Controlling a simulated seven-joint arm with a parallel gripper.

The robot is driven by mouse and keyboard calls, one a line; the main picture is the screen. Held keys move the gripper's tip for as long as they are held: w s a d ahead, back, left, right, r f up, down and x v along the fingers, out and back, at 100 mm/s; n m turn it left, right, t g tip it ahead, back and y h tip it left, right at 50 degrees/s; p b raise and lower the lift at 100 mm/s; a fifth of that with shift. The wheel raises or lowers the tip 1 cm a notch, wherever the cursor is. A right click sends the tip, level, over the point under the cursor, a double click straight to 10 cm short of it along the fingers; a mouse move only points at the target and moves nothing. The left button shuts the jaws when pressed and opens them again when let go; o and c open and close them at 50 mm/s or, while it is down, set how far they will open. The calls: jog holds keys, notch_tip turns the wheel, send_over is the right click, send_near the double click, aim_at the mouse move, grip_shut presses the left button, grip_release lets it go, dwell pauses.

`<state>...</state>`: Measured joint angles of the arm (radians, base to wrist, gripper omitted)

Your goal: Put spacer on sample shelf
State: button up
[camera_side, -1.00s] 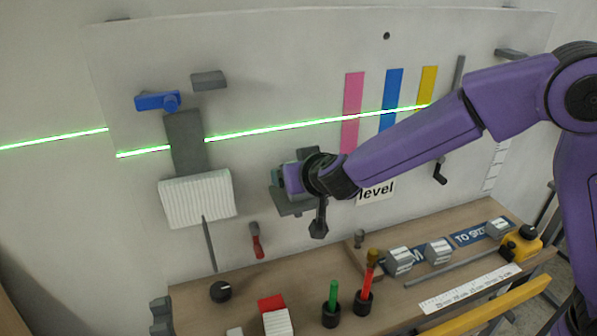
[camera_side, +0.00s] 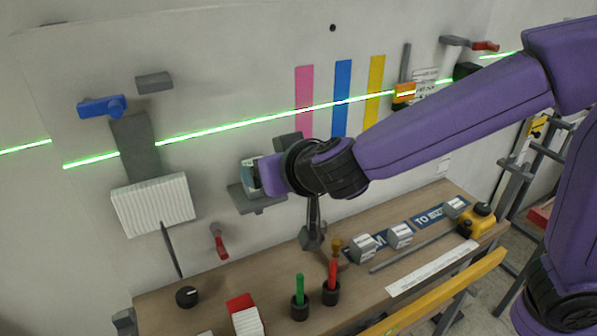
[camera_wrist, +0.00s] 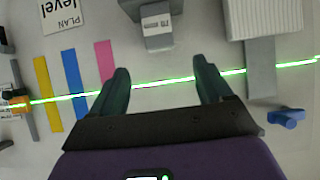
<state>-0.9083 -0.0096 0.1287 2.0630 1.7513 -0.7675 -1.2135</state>
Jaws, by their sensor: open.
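A grey shelf (camera_side: 258,204) juts from the wall, partly hidden by my gripper (camera_side: 252,176) in the side view. In the wrist view, my gripper (camera_wrist: 161,70) is open, its two teal fingers wide apart with nothing between them. A small grey block with a pale printed label (camera_wrist: 158,13) is at the shelf, beyond the fingertips. It looks like a spacer and is apart from both fingers. Whether it rests fully on the shelf I cannot tell. Similar labelled blocks (camera_side: 363,247) and (camera_side: 400,235) stand on the bench.
A ribbed white panel (camera_side: 153,205) is left of the shelf. Pink, blue and yellow strips (camera_side: 342,97) hang right of it. A level sign (camera_wrist: 60,15) shows in the wrist view. The bench (camera_side: 270,262) below holds green and red markers in cups and a yellow tape measure (camera_side: 477,219).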

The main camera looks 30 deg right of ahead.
jog(key=s+d+f+n+g+y, duration=0.1)
jog(key=s+d+n+g+y, duration=0.1)
jog(key=s+n+g+y, duration=0.4)
jog(key=s+d+f+n+g+y, duration=0.2)
jog(key=s+n+g+y, duration=0.15)
jog(key=s, duration=0.35)
jog(key=s+d+f+n+h, duration=0.1)
jog(key=s+d+f+h, duration=0.1)
jog(key=d, duration=0.6)
jog(key=s+d+f+n+g+h, duration=0.1)
jog(key=s+d+f+h, duration=0.1)
jog(key=s+d+h, duration=0.2)
jog(key=s+d+f+n+g+h, duration=0.1)
jog(key=s+d+f+h, duration=0.1)
jog(key=s+d, duration=0.5)
jog(key=d+h, duration=0.1)
jog(key=d, duration=0.5)
jog(key=shift+s+f, duration=0.3)
jog(key=shift+s, duration=0.1)
